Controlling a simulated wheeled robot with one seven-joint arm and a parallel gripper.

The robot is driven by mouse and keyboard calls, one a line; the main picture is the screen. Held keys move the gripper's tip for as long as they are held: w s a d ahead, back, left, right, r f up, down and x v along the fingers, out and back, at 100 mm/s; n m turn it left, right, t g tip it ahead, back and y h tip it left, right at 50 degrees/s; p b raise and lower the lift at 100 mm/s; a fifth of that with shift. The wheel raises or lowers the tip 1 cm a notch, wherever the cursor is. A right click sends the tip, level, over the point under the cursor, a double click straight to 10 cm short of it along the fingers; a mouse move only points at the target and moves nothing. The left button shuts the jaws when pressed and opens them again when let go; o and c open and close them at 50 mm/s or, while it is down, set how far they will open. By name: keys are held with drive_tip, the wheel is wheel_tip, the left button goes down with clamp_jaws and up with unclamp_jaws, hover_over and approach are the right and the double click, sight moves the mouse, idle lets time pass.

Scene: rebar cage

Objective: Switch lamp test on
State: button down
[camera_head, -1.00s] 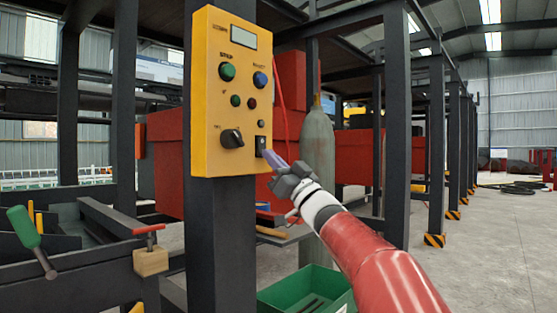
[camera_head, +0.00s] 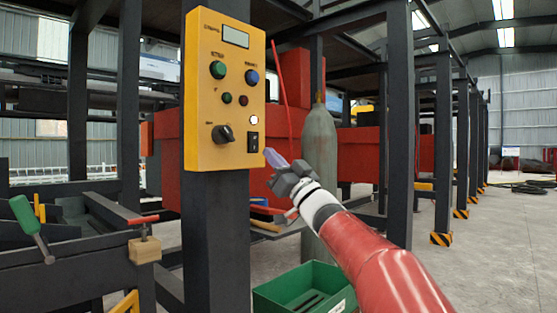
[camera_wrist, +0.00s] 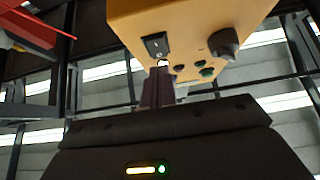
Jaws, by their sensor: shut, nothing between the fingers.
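The yellow control panel (camera_head: 222,70) is fixed to a dark post. A black rocker switch (camera_head: 253,142) sits at its lower right, with a small round lamp (camera_head: 254,119) just above it that shows bright white. In the wrist view the rocker (camera_wrist: 156,44) and the bright lamp (camera_wrist: 163,63) lie just beyond my fingertips. My gripper (camera_head: 270,154) is shut and empty, its purple fingers pointing at the panel from the lower right. In the head view a small gap shows between the fingertips and the rocker. Panel lettering is too small to read.
A black rotary knob (camera_head: 222,134) is left of the rocker; green, blue and red buttons are higher up. A grey gas cylinder (camera_head: 319,150) stands behind my gripper. A green bin (camera_head: 300,290) is below, and a clamp (camera_head: 144,240) is at left. Open floor lies right.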

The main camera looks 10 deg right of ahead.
drive_tip(key=w+f+b+v, duration=0.1)
drive_tip(key=b+v, duration=0.1)
drive_tip(key=v, duration=0.8)
drive_tip(key=shift+a+f, duration=0.35)
drive_tip(key=shift+a, duration=0.05)
drive_tip(key=shift+w, duration=0.15)
drive_tip(key=shift+h, duration=0.3)
drive_tip(key=s+a+f+m+g+h+p, duration=0.1)
drive_tip(key=s+f+m+g+h+p, duration=0.4)
drive_tip(key=s+f+g+h, duration=0.9)
drive_tip(key=s+f+m+g, duration=0.1)
drive_tip(key=s+f+m, duration=0.1)
drive_tip(key=s+f, duration=1.5)
drive_tip(key=shift+s+f+p, duration=0.25)
drive_tip(key=shift+s+p, duration=0.1)
drive_tip(key=shift+s, duration=0.65)
